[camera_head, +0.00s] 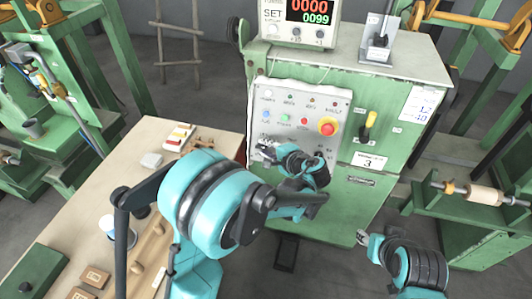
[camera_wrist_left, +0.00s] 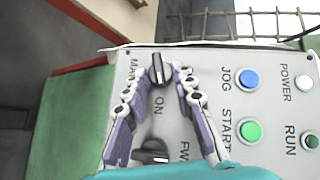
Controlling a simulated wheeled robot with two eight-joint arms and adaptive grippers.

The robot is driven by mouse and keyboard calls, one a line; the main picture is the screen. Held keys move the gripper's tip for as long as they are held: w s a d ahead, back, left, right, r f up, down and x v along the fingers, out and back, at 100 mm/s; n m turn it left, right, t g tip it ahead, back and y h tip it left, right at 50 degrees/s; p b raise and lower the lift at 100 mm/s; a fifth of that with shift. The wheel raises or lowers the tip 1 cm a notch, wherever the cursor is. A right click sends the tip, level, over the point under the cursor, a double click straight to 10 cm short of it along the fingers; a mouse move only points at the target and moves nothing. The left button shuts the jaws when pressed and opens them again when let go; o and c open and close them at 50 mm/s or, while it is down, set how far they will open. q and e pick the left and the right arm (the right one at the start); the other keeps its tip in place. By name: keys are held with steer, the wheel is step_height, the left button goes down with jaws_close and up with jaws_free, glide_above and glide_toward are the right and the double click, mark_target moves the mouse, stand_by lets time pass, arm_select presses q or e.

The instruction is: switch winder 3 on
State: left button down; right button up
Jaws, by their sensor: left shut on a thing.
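Winder 3 is the green cabinet (camera_head: 350,205) with a "3" label (camera_head: 368,161). Its light grey control panel (camera_head: 290,97) faces me and also shows in the left wrist view (camera_wrist_left: 200,115). My left gripper (camera_head: 266,157) is at the panel's lower left. In the left wrist view its fingers (camera_wrist_left: 165,74) are closed on either side of a black rotary knob (camera_wrist_left: 160,70), beside the words MAIN and ON. The gripper hides this knob in the head view. A second black knob (camera_wrist_left: 150,151) sits near FWD. My right gripper (camera_head: 364,238) is in front of the cabinet; its fingers are too small to judge.
A red stop button (camera_head: 327,126) and a yellow-handled lever (camera_head: 368,126) are right of my left gripper. A display box (camera_head: 300,22) stands on the cabinet. A wooden table (camera_head: 140,190) with small parts is at left. Other green machines stand on both sides.

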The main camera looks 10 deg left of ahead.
arm_select(q)
steer(key=shift+s+f+m+t+y+b, duration=0.1)
steer(key=shift+f+m+t+y+b, duration=0.15)
steer(key=shift+m+t+b, duration=0.3)
steer(key=shift+f+m+t+y+b, duration=0.1)
steer(key=shift+m+t+y+b, duration=0.25)
steer(key=shift+m+b, duration=0.4)
steer(key=c, duration=1.6)
jaws_free()
steer(key=v, duration=1.2)
steer(key=shift+s, duration=0.1)
